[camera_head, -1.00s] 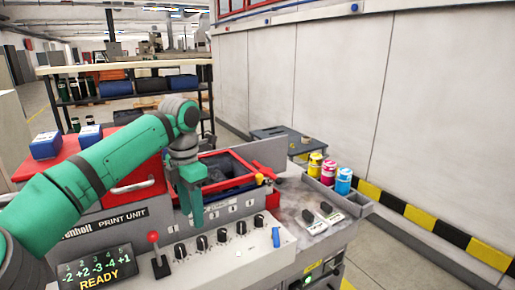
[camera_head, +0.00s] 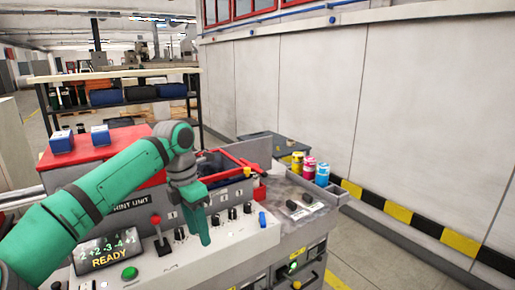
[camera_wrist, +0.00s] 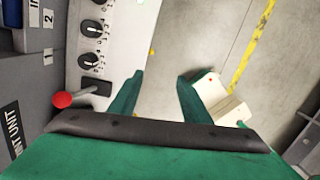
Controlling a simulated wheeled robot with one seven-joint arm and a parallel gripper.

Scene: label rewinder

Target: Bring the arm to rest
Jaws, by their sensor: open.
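My green arm reaches in from the left in the head view, with my gripper (camera_head: 201,228) pointing down in front of the print unit's panel (camera_head: 235,237). In the wrist view my gripper (camera_wrist: 160,82) has its two green fingers spread apart, with nothing between them but the floor below. The gripper is open and empty. The print unit's display (camera_head: 108,250) reads READY and is partly covered by my arm. A red-knobbed lever (camera_head: 157,222) stands on the panel close to the left of my gripper; its red knob (camera_wrist: 62,99) also shows in the wrist view.
Black knobs and a blue switch (camera_head: 263,219) line the panel. Yellow, magenta and cyan cans (camera_head: 309,168) stand on a side tray. Blue boxes (camera_head: 100,135) sit on the red cover (camera_head: 88,152). A shelf stands behind; open floor (camera_head: 375,265) lies at the right.

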